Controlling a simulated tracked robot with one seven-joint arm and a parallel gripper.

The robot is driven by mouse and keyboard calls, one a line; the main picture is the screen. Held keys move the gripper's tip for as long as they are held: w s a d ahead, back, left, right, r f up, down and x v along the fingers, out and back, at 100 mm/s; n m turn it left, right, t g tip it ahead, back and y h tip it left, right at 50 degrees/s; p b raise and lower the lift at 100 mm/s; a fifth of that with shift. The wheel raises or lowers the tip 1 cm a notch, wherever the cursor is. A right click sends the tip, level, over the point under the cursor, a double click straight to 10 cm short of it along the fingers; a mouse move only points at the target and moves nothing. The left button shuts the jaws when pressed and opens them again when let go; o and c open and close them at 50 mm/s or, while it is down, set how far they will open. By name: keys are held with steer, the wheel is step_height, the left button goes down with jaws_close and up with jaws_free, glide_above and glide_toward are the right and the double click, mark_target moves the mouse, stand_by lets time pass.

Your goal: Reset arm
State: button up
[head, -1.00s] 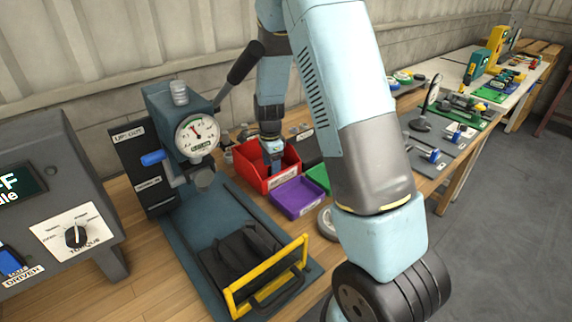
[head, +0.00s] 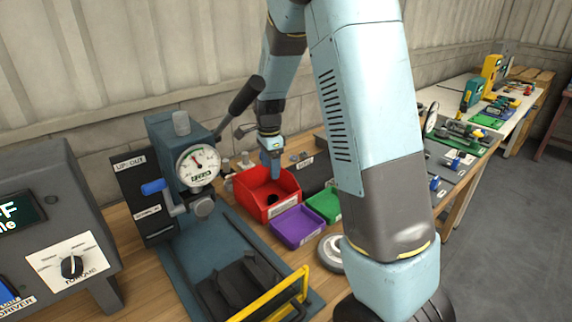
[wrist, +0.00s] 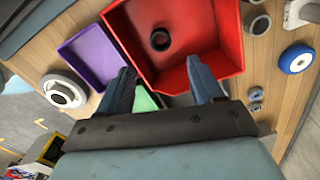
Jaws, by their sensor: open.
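My gripper (wrist: 165,88) shows in the wrist view with its two fingers apart and nothing between them. It is above the bins, with the red bin (wrist: 118,22) ahead of the fingertips. A dark ring (wrist: 160,40) lies on the red bin's floor. In the head view my arm reaches over the bench, and the gripper (head: 271,172) points down at the back of the red bin (head: 284,211). Its fingertips are too small there to tell how they sit against the bin's rim.
A purple bin (head: 297,243) and a green bin (head: 325,217) stand beside the red one. A press with a dial gauge (head: 198,165) and a yellow guard frame (head: 300,285) stand to the left. A grey driver box (head: 40,170) is at far left.

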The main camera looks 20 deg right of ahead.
steer(key=s+d+r+n+t, duration=0.2)
steer(key=s+r+n, duration=0.3)
steer(key=s+r, duration=0.45)
steer(key=s+d+r+n+t, duration=0.1)
steer(key=s+r+n, duration=0.4)
steer(key=s, duration=0.5)
steer(key=s+d+r+n+t, duration=0.1)
steer(key=s+r+n+t, duration=0.1)
steer(key=s+r+n, duration=0.4)
steer(key=s, duration=0.4)
steer(key=shift+s+d+r+t, duration=0.25)
steer(key=shift+s+d+t, duration=0.05)
steer(key=shift+s+d, duration=0.1)
